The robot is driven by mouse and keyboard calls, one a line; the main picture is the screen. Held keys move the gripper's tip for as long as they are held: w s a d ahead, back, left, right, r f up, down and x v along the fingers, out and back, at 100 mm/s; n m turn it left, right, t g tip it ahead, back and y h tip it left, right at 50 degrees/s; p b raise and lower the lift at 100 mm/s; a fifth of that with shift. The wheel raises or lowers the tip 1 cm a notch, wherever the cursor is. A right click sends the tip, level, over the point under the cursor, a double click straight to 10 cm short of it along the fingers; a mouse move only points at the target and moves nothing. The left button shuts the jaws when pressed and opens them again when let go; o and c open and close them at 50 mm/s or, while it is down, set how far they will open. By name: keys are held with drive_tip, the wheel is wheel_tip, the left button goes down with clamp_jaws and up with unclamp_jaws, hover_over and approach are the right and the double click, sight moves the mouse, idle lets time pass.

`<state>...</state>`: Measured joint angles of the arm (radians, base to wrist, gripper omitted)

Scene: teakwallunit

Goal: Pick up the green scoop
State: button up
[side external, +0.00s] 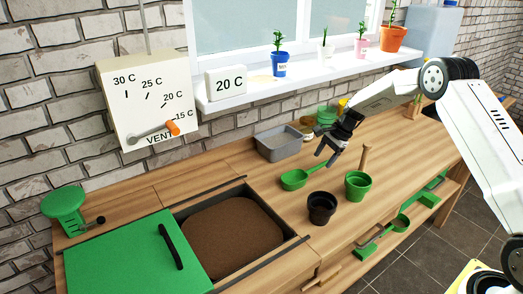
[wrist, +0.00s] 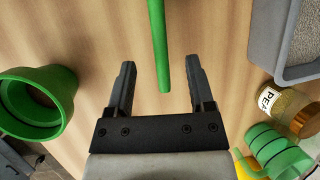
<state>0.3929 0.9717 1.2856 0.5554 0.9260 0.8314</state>
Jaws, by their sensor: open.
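The green scoop (side external: 294,180) lies on the wooden bench, its bowl to the left and its handle running right towards my gripper. My gripper (side external: 325,158) is open and points down above the handle end. In the wrist view, the green handle (wrist: 158,40) comes in from the top and ends between the two open fingers of my gripper (wrist: 161,70), with a gap on each side. The scoop's bowl is outside the wrist view. I cannot tell the exact height of the fingers above the handle.
A green pot (side external: 357,186) and a black pot (side external: 321,208) stand in front of the scoop. A grey tray (side external: 278,143) sits behind it. A labelled jar (wrist: 286,106) and green round items (wrist: 278,150) are to the right in the wrist view. A soil bin (side external: 230,240) is left.

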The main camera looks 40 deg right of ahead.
sight(318, 165)
drive_tip(key=shift+x, duration=2.6)
drive_tip(key=shift+a, duration=0.15)
clamp_jaws()
